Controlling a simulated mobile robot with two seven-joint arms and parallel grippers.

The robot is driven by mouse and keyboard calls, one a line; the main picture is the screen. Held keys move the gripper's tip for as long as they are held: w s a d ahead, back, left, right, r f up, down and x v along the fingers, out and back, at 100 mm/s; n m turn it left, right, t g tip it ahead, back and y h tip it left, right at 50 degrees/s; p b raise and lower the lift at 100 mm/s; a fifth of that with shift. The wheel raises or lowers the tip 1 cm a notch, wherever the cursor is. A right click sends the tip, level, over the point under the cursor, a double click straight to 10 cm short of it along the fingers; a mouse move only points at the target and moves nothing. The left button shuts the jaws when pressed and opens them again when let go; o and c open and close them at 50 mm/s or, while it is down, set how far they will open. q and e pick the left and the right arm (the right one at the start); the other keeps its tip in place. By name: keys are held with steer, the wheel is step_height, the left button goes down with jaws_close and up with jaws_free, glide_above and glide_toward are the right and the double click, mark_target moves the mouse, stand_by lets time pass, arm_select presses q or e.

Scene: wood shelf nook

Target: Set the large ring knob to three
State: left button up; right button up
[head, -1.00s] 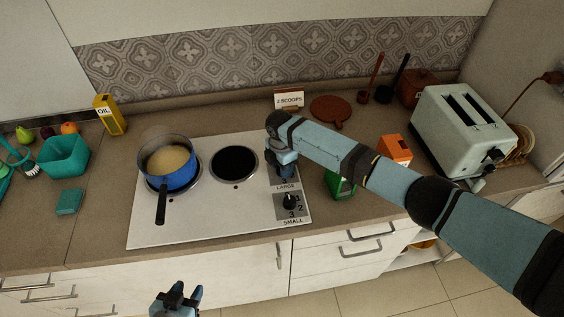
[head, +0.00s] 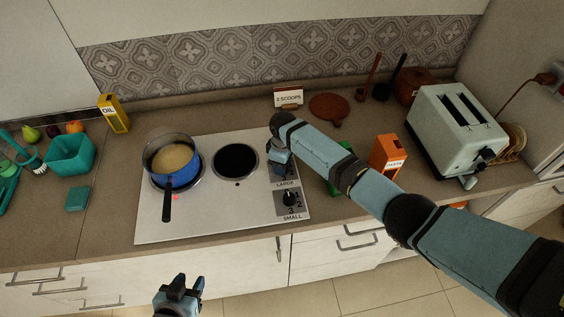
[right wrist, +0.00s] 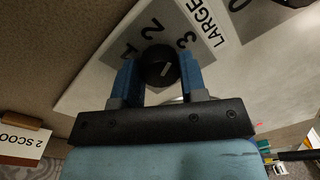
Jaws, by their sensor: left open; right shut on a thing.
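The large ring knob (right wrist: 160,66) is a dark round knob in the right wrist view, on the panel marked LARGE with the numbers 1, 2 and 3. A short white mark on its face slants toward the 3. My right gripper (right wrist: 161,80) is shut on this knob, one blue finger on each side. In the head view my right gripper (head: 280,170) and arm hide the knob. A red light (head: 176,198) glows on the white hob (head: 215,215), beside the pot handle. My left gripper (head: 182,289) is open and empty, low in front of the cabinets.
A blue pot (head: 180,182) stands on the left ring; the right ring (head: 236,161) is bare. The small ring knob (head: 290,198) sits just in front of my right gripper. A green box (head: 339,182), an orange box (head: 387,157) and a toaster (head: 458,130) stand to the right.

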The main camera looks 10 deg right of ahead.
steer(key=m, duration=0.4)
steer(key=shift+m, duration=0.4)
stand_by(0.4)
steer(key=o, duration=0.9)
steer(key=shift+o, duration=0.2)
steer(key=shift+r, duration=0.1)
step_height(320, 180, up, 14)
steer(key=b, duration=0.1)
steer(key=shift+w+d+b, duration=0.2)
steer(key=shift+d+b, duration=0.2)
